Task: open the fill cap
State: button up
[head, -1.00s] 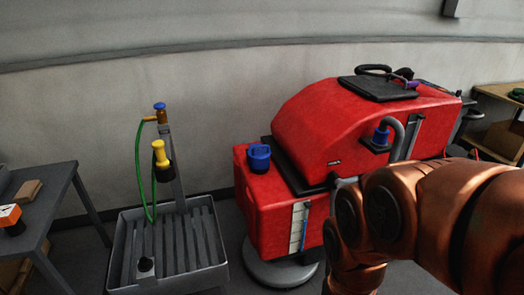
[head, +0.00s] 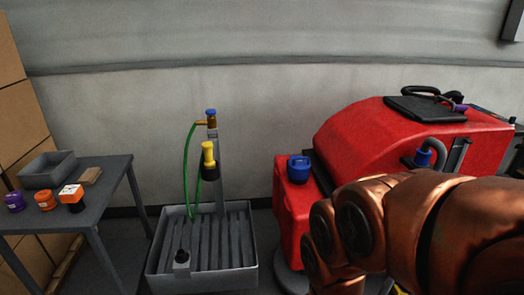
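The blue fill cap (head: 299,169) sits on top of the low front part of the red scrubber (head: 395,137), and it appears seated in place. Another blue fitting (head: 423,157) is on the scrubber's side at the end of a grey hose. My copper-coloured arm crosses the lower right of the head view and covers much of the scrubber's lower side. My gripper is not visible, so nothing shows of its fingers or of what they hold.
A grey slatted drain tray (head: 252,283) stands left of the scrubber, with a post carrying a green hose (head: 186,165) and a yellow nozzle (head: 208,154). A dark table (head: 112,177) at left holds a grey bin (head: 47,170) and small containers. Cardboard boxes (head: 22,100) stand behind it.

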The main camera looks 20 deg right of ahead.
aim_at(299, 166)
jog(key=u, duration=0.2)
jog(key=i, duration=1.05)
jog(key=z, duration=0.35)
